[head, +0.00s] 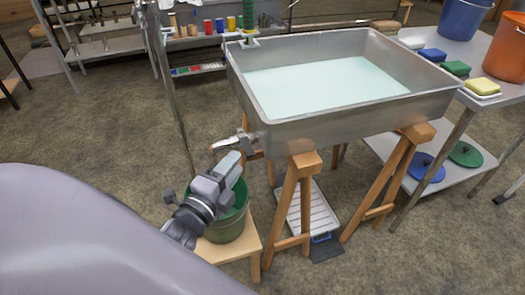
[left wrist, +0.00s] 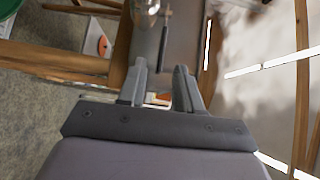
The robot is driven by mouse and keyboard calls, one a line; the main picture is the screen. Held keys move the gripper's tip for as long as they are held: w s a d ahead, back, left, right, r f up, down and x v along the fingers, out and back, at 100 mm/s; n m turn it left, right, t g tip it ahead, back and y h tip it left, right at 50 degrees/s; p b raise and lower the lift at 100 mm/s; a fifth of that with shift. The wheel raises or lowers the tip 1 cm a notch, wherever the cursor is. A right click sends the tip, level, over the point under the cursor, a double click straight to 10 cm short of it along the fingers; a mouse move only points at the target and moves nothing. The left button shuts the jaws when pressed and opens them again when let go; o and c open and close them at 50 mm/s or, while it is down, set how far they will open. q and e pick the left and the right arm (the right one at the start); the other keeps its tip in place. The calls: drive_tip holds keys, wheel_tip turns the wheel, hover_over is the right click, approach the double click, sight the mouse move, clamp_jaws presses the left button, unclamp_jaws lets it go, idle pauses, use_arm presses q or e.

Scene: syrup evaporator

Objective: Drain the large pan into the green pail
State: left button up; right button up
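The large pan (head: 330,128) is a wide steel tub on wooden trestles, holding pale, watery liquid. A metal drain tap (head: 238,138) sticks out from its lower left corner. The green pail (head: 232,227) stands below the tap on a small wooden stool; my gripper hides part of its mouth, and I cannot see what is inside. My left gripper (head: 226,168) is over the pail, just below the tap. In the left wrist view its two fingers (left wrist: 161,75) are apart with nothing between them; the tap's dark lever (left wrist: 163,48) lies just ahead of the fingertips. My right gripper is out of sight.
The wooden stool (head: 252,243) and trestle legs (head: 290,200) stand close to my left gripper. A white ribbed tray (head: 313,210) lies under the pan. A steel table at the right carries a blue bucket (head: 462,18), an orange bucket (head: 507,50) and sponges.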

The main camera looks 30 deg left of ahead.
sight(248, 147)
use_arm(q)
drive_tip(key=shift+w+a, duration=0.15)
drive_tip(key=shift+w, duration=1.7)
drive_tip(key=shift+w+a, duration=0.1)
drive_tip(key=shift+w, duration=1.7)
clamp_jaws()
